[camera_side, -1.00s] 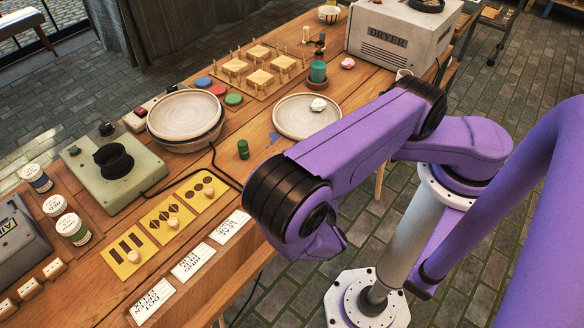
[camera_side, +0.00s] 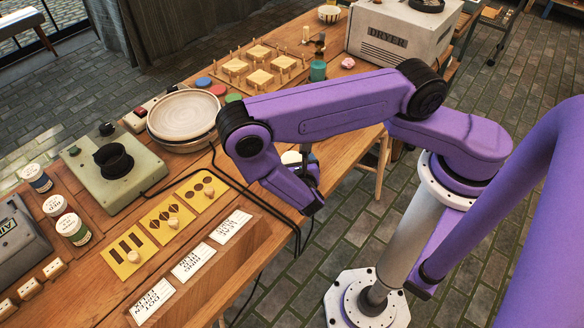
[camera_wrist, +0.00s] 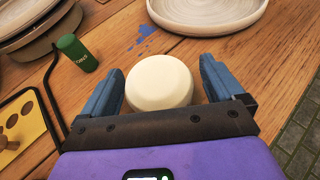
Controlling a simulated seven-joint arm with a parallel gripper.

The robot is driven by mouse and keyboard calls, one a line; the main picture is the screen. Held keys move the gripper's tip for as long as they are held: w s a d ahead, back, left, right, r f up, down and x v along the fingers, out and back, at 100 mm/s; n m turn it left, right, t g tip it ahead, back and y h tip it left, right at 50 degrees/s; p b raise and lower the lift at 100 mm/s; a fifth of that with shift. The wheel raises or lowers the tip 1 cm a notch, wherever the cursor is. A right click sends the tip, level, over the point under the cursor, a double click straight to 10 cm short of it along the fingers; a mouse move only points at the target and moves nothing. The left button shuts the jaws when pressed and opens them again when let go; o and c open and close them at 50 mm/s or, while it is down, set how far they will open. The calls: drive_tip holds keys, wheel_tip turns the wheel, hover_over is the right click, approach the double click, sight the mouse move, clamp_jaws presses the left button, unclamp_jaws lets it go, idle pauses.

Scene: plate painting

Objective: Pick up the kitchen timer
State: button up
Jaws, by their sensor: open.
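A round, cream-white, domed object that looks like the kitchen timer (camera_wrist: 160,82) sits on the wooden table in the wrist view. My gripper (camera_wrist: 159,66) is open, with one blue finger to the left of the timer and one to the right. Narrow gaps show between the timer and both fingers, wider on the right. In the side view a pale part of the timer (camera_side: 291,157) shows under my arm, beside the wrist. My fingers are mostly hidden there. I cannot tell my fingers' height above the table.
Stacked plates (camera_wrist: 25,32) and a yellow card (camera_wrist: 18,128) are at left. The table edge is close on the right.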

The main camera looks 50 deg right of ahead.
drive_tip(key=shift+w+d+f, duration=0.15)
drive_tip(key=shift+w+d, duration=0.05)
drive_tip(key=shift+w, duration=0.1)
drive_tip(key=c, duration=1.2)
drive_tip(key=shift+o, duration=0.2)
drive_tip(key=shift+r, duration=0.7)
drive_tip(key=s+d+r, duration=0.2)
drive_tip(key=s+r, duration=0.9)
drive_tip(key=s, duration=0.2)
drive_tip(key=shift+s+d+r, duration=0.15)
drive_tip(key=shift+s+r, duration=0.15)
drive_tip(key=shift+s, duration=0.1)
